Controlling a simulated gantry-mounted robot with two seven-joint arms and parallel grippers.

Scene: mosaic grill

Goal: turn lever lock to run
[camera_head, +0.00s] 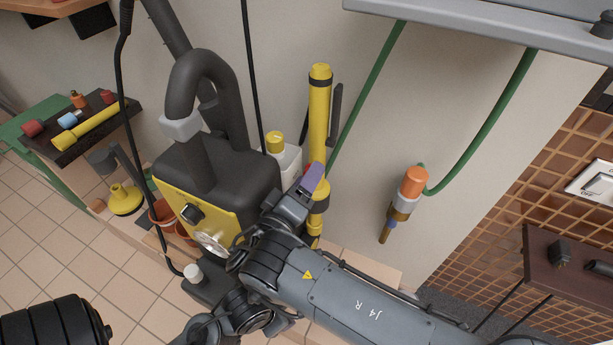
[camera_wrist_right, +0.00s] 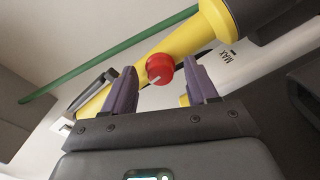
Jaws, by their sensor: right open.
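A red round knob (camera_wrist_right: 159,68) with a pale pointer mark sits on a yellow tube (camera_wrist_right: 182,42) in the right wrist view. I take it for the lever lock; no run label can be read. In the head view the yellow tube (camera_head: 319,110) stands upright against the wall, and the knob is mostly hidden by my gripper. My right gripper (camera_wrist_right: 161,76) is open, its purple fingers on either side of the knob in the wrist view. I cannot tell whether they touch it. In the head view this gripper (camera_head: 308,184) is at the tube's lower half. My left gripper is not in view.
A black and yellow machine (camera_head: 215,180) with a thick hose stands left of my right gripper. A white bottle with a yellow cap (camera_head: 275,142) is close behind it. An orange-ended nozzle (camera_head: 412,182) hangs on the wall to the right, with a green hose (camera_head: 490,120).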

